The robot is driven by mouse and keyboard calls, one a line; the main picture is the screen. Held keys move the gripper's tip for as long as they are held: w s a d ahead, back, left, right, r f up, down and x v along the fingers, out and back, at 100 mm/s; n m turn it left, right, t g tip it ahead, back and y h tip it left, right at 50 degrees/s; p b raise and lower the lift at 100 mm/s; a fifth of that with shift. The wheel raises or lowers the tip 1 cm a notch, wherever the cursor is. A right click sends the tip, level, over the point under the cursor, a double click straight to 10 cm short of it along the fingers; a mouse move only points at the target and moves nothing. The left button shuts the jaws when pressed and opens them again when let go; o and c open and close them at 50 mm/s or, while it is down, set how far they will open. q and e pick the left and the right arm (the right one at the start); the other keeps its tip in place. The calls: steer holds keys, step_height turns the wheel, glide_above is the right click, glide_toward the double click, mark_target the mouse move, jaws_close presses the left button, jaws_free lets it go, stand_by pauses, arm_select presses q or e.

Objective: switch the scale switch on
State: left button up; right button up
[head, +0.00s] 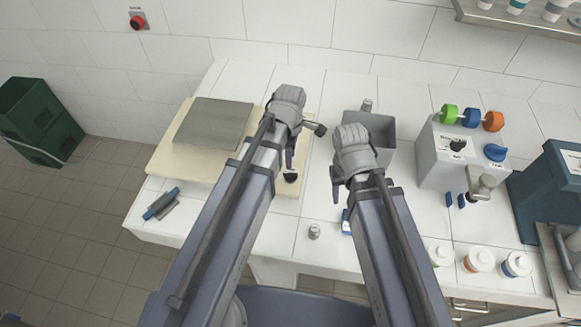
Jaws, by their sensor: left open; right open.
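The scale is a wide cream body (165,160) with a square grey weighing plate (215,122), at the left of the white counter. A small black knob (290,178), which looks like the scale switch, sits near the right front of the cream body. Its set position is too small to tell. My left gripper (305,144) is open and empty over the scale's right side, just behind the knob in the picture. I cannot tell whether a finger touches it. My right gripper (338,184) is open to the right of the scale; its arm partly hides it.
A grey bin (383,128) stands behind my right gripper. A dispenser (440,160) with coloured knobs and a blue machine (545,190) stand right. Several lidded cups (480,260) line the front right. A small metal piece (314,231) and a blue-grey tool (161,203) lie near the front edge.

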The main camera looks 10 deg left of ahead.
mark_target(290, 173)
arm_select(q)
steer(key=shift+f+b, duration=3.85)
steer(key=shift+f, duration=0.1)
steer(key=shift+c, duration=0.2)
jaws_close()
